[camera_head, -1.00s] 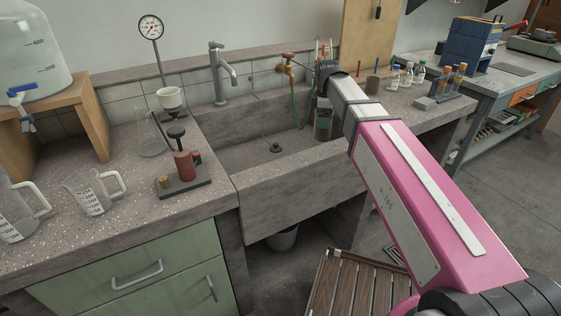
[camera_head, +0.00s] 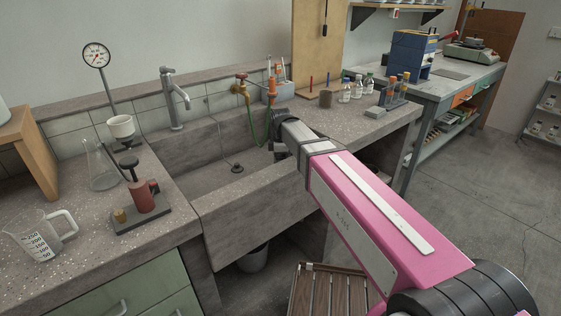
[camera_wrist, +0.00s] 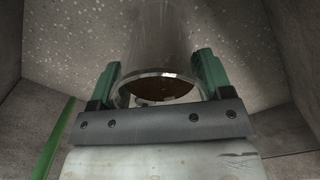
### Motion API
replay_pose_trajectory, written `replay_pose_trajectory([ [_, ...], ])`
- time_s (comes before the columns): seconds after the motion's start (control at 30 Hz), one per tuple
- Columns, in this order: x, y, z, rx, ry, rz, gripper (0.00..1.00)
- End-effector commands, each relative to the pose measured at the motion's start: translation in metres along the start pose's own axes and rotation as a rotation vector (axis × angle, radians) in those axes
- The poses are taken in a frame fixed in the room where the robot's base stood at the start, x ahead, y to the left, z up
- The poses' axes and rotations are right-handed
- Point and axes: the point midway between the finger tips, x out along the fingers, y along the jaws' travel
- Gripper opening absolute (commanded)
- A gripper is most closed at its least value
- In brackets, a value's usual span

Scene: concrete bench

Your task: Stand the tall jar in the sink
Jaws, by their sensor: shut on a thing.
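The tall jar is clear glass with a metal rim and something brown inside; it shows in the wrist view (camera_wrist: 160,88) between the green fingers of my gripper (camera_wrist: 158,76). The fingers are shut on it, one on each side near the rim. In the head view my gripper (camera_head: 279,150) is mostly hidden behind my arm, at the right end of the stone sink (camera_head: 255,205). The jar cannot be made out there. Whether its base touches the sink floor is hidden.
A grey tap (camera_head: 172,95) and a brass tap with a green hose (camera_head: 253,128) stand behind the sink. The drain (camera_head: 237,168) lies on the bare basin floor.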

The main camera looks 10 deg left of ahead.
Motion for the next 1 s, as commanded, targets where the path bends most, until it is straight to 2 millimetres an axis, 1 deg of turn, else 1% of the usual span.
replay_pose_trajectory([
  [0.07, 0.006, 0.0, 0.0, 0.0, 0.0, 0.0, 0.41],
  [0.43, 0.009, 0.0, 0.0, 0.0, 0.0, 0.001, 0.41],
  [0.47, 0.008, 0.0, 0.0, 0.0, 0.0, 0.001, 0.82],
  [0.5, 0.008, 0.0, 0.0, 0.0, 0.0, 0.001, 0.95],
  [0.53, 0.008, 0.0, 0.0, 0.0, 0.0, 0.001, 0.98],
  [0.83, 0.007, 0.0, 0.0, 0.0, 0.0, 0.001, 0.98],
  [0.93, 0.002, 0.0, 0.0, 0.0, 0.0, 0.001, 0.98],
  [1.0, -0.006, 0.0, 0.0, 0.0, 0.0, 0.002, 0.98],
])
